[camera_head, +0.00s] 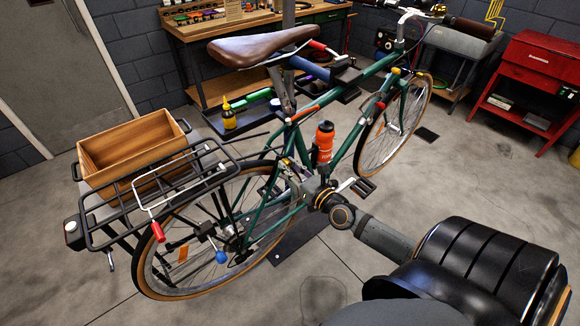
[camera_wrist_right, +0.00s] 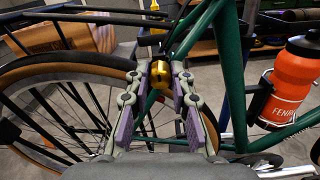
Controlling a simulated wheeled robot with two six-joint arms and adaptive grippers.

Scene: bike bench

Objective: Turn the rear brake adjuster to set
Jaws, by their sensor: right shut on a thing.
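The green bicycle (camera_head: 258,218) stands upright across the middle of the head view. The rear brake adjuster, a small gold barrel (camera_wrist_right: 158,70), sits by the green frame tube near the rear wheel in the right wrist view. My right gripper (camera_head: 291,172) reaches in from the lower right to this spot. Its fingertips (camera_wrist_right: 160,74) are shut on the gold adjuster, one on each side, and partly cover it. The adjuster is too small and covered to make out clearly in the head view. My left gripper is not in view.
A rear rack (camera_head: 163,193) carries a wooden crate (camera_head: 130,155) over the rear wheel. An orange bottle (camera_head: 324,142) sits on the frame close to my gripper. A workbench (camera_head: 225,35) stands behind and a red cabinet (camera_head: 538,62) at right. The floor in front is clear.

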